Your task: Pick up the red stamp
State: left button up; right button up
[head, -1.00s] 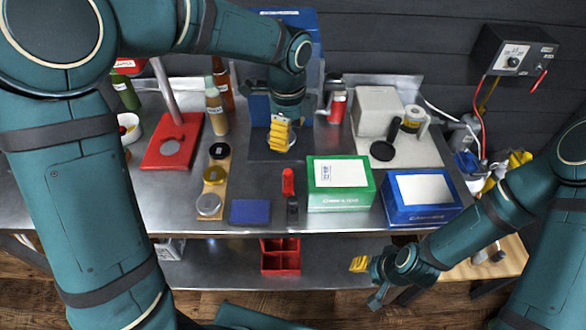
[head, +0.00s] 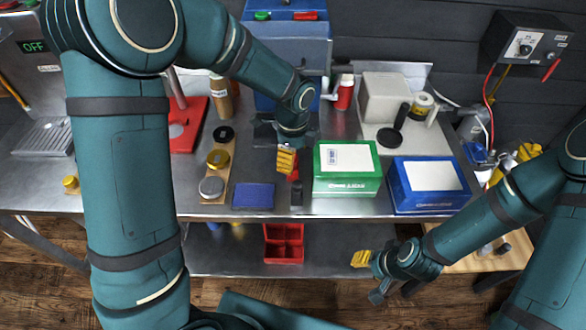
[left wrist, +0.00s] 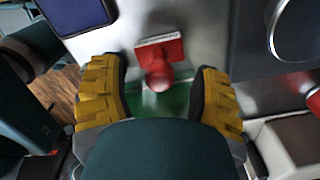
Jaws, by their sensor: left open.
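The red stamp (head: 294,177) stands on the metal bench, partly hidden behind my left gripper in the head view. In the left wrist view the stamp (left wrist: 158,66) shows a round red knob and a flat red block, lying between the yellow fingers. My left gripper (head: 287,161) is open just above it, and the wrist view shows its fingers (left wrist: 158,92) apart on either side, with nothing held. My right gripper (head: 368,274) hangs low in front of the bench, away from the stamp; its opening is unclear.
A green box (head: 346,186) stands close right of the stamp, with a blue box (head: 428,201) beyond it. A blue pad (head: 254,195) lies to the left, and a small black object (head: 296,193) stands in front. Jars on a wooden strip (head: 209,201) stand farther left.

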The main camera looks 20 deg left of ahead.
pick_arm(q)
jog(key=shift+f, duration=0.4)
jog(key=shift+o, duration=0.2)
grip_shut()
jog(key=shift+r, duration=0.15)
jog(key=r, duration=0.2)
jog(key=r+p, duration=0.1)
jog(key=r, duration=0.1)
jog(key=s+r, duration=0.1)
jog(key=r, duration=0.2)
jog(key=shift+a, duration=0.35)
jog(key=s+a, duration=1)
jog(key=s, duration=0.5)
jog(key=shift+s+a, duration=0.25)
jog(key=shift+a, duration=0.1)
jog(key=shift+f, duration=0.1)
